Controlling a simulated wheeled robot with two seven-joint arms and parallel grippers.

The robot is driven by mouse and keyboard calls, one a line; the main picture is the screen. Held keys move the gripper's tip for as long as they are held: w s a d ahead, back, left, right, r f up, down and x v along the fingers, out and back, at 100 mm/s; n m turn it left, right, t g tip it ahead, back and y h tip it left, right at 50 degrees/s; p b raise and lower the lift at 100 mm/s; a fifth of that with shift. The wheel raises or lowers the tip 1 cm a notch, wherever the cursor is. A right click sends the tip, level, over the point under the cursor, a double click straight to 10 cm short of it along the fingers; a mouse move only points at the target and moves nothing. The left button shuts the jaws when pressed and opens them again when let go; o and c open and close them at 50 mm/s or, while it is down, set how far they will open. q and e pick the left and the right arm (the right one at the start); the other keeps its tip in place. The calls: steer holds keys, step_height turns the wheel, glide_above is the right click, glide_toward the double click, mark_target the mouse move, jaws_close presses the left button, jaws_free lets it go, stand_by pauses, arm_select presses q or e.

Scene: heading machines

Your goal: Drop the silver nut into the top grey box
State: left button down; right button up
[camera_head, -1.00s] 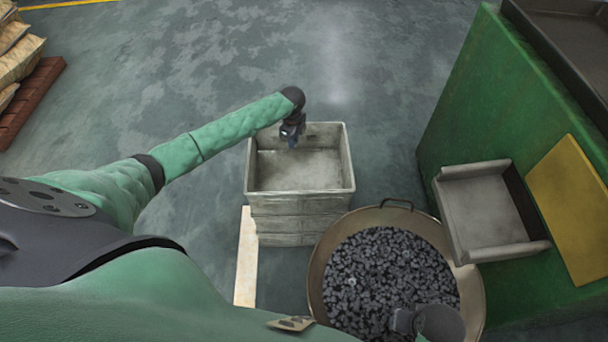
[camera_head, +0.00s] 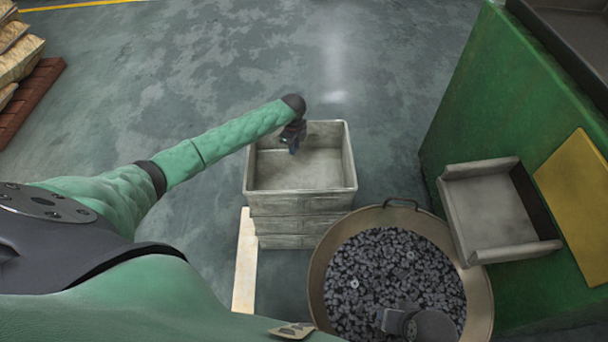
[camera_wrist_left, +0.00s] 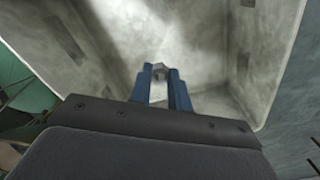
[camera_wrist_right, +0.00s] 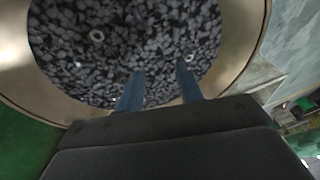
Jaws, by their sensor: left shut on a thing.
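The top grey box (camera_head: 303,170) of a stack stands in the middle of the head view, and its visible floor is bare. My left gripper (camera_head: 292,146) hangs over the back left of its opening. In the left wrist view its blue fingers (camera_wrist_left: 160,88) are shut on the silver nut (camera_wrist_left: 160,70), held at the fingertips above the box floor. The nut is too small to make out in the head view. My right gripper (camera_head: 384,318) is over the near part of the pan of dark parts. In the right wrist view its fingers (camera_wrist_right: 160,82) are apart with nothing between them.
The round tan pan (camera_head: 484,300) holds many dark pieces and a few silver nuts (camera_wrist_right: 97,36). A green machine (camera_head: 480,110) with a grey chute (camera_head: 490,210) and yellow panel (camera_head: 575,195) stands at the right. Stacked sacks (camera_head: 20,60) lie far left. The floor behind the box is clear.

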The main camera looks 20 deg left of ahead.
arm_select(q)
steer(key=c, duration=1.2)
jaws_free()
steer(key=shift+c, duration=0.2)
steer(key=shift+r, duration=0.1)
step_height(320, 180, up, 6)
steer(key=shift+r+b, duration=0.25)
steer(key=shift+b, duration=0.15)
steer(key=shift+r, duration=0.55)
arm_select(e)
steer(key=shift+w+a+f, duration=0.2)
steer(key=shift+a+f, duration=0.45)
steer(key=shift+a, duration=0.05)
steer(key=shift+w+d, duration=0.1)
steer(key=shift+d, duration=0.05)
